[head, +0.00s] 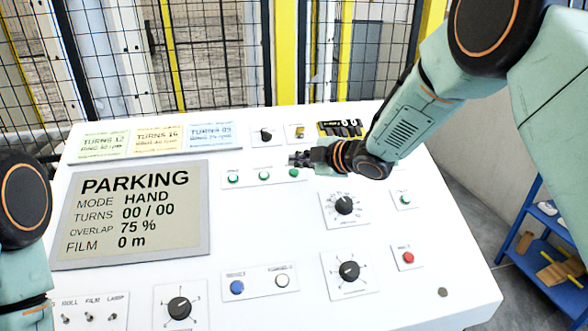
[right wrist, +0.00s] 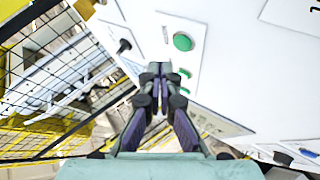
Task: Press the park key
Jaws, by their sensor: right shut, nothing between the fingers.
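A white sloping panel (head: 290,225) carries a grey-framed display (head: 130,213) reading PARKING, MODE HAND. Three green keys stand in a row: left (head: 233,179), middle (head: 264,175) and right (head: 294,172). Their labels are too small to read, so I cannot tell which key is the park key. My right gripper (head: 298,159) is shut and empty, just beyond the right green key in the head view. In the right wrist view, its closed fingertips (right wrist: 160,70) are close to green keys, one plainly visible (right wrist: 183,41); contact cannot be told. My left gripper is out of view.
Behind the gripper are a black knob (head: 265,135), a yellow switch (head: 299,132) and a counter (head: 340,129). A blue button (head: 237,287), white button (head: 282,281) and red button (head: 408,258) are nearer. A mesh fence (head: 215,55) stands behind the panel.

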